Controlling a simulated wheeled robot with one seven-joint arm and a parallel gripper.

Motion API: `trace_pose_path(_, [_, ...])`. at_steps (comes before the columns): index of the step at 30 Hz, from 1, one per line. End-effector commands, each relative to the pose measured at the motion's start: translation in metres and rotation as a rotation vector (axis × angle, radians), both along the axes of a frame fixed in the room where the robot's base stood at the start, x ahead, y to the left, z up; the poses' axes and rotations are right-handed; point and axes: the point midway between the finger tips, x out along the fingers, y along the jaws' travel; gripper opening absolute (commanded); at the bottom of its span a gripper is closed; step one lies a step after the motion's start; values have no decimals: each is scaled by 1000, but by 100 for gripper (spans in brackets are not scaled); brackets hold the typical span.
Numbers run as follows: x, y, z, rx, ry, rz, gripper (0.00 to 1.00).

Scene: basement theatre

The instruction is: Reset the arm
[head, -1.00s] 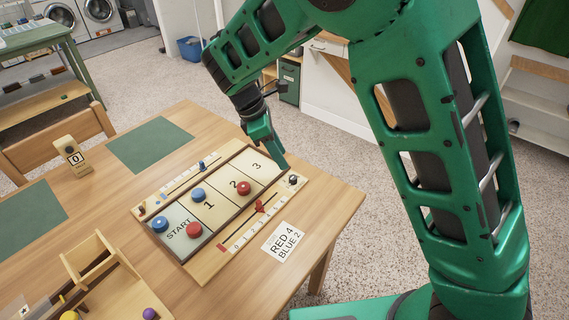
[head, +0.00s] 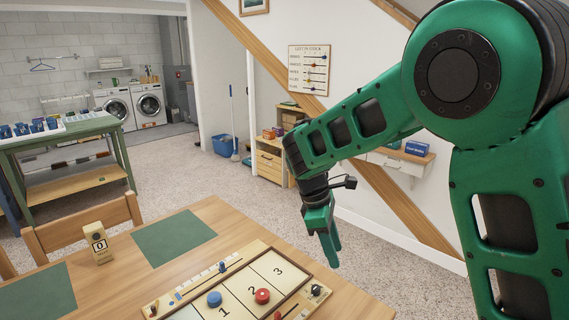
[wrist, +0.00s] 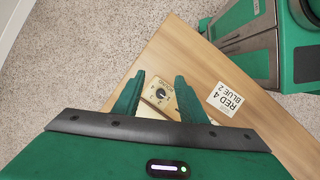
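My arm is raised, bent at the elbow, on the right side of the head view. My gripper (head: 328,240) hangs fingers down above the right end of the table, clear of the board. In the wrist view my gripper (wrist: 160,78) shows two fingers apart with nothing held. Between and below the fingers the board's corner with a black knob (wrist: 161,94) shows. A card reading "RED 4 BLUE 2" (wrist: 230,98) lies on the table beside it.
The wooden table (head: 352,296) carries the game board (head: 239,290) with a blue disc (head: 214,299) and a red disc (head: 262,296). A counter block (head: 97,243) stands at left. Open carpet lies beyond the table; a cabinet (head: 270,161) and bucket (head: 223,145) stand farther back.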

Motion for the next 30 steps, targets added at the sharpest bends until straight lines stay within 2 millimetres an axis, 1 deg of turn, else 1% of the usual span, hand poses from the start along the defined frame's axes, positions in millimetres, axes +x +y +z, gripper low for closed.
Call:
trace_pose_path(1, [-5,-31,10,21,-16,-98,38])
trace_pose_path(2, [-10,-46,15,31,-25,-154,38])
trace_pose_path(3, [-16,-65,20,43,-36,-229,38])
trace_pose_path(5, [-27,-93,28,60,-55,-339,38])
trace_pose_path(6, [-36,-111,33,71,-67,-412,38])
trace_pose_path(8, [-50,-136,39,86,-85,-522,38])
trace_pose_path(9, [-61,-152,43,95,-97,-593,38])
trace_pose_path(11, [-78,-173,48,108,-116,-701,38])
trace_pose_path(12, [-90,-187,51,117,-129,-774,38])
trace_pose_path(14, [-109,-206,54,127,-147,-882,38])
trace_pose_path(15, [-122,-217,56,135,-161,-954,38])
trace_pose_path(17, [-143,-232,58,144,-178,-1059,38])
trace_pose_path(18, [-156,-241,59,151,-192,-1129,38])
trace_pose_path(22, [-203,-264,60,166,-236,-1360,38])
trace_pose_path(24, [-227,-272,58,172,-259,-1478,38])
trace_pose_path(27, [-256,-278,55,177,-289,-1624,38])
trace_pose_path(30, [-277,-281,51,180,-309,-1732,38])
